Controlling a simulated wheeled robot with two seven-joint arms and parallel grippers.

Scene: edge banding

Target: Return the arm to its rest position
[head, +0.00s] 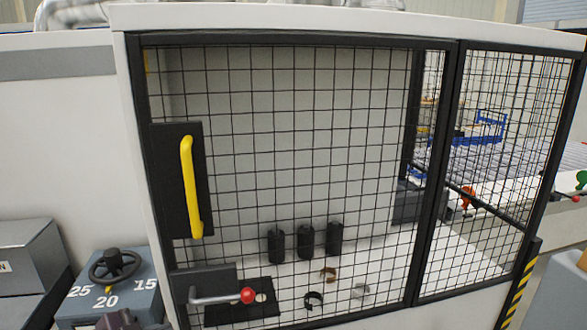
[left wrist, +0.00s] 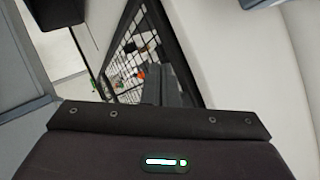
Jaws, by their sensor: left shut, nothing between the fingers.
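My left gripper (left wrist: 170,85) shows in the left wrist view as grey fingers beyond its dark body, shut with nothing between them. Part of a black mesh panel and its frame lies beyond the fingers there. In the head view, a dark shape at the bottom left edge, beside the dial box, may be part of my left arm; its fingers cannot be made out. My right gripper is in neither view.
A mesh door (head: 300,150) with a yellow handle (head: 191,187) stands closed in the white machine housing. Behind the mesh are black cylinders (head: 305,242) and small clips. A dial box (head: 110,290) stands at the left.

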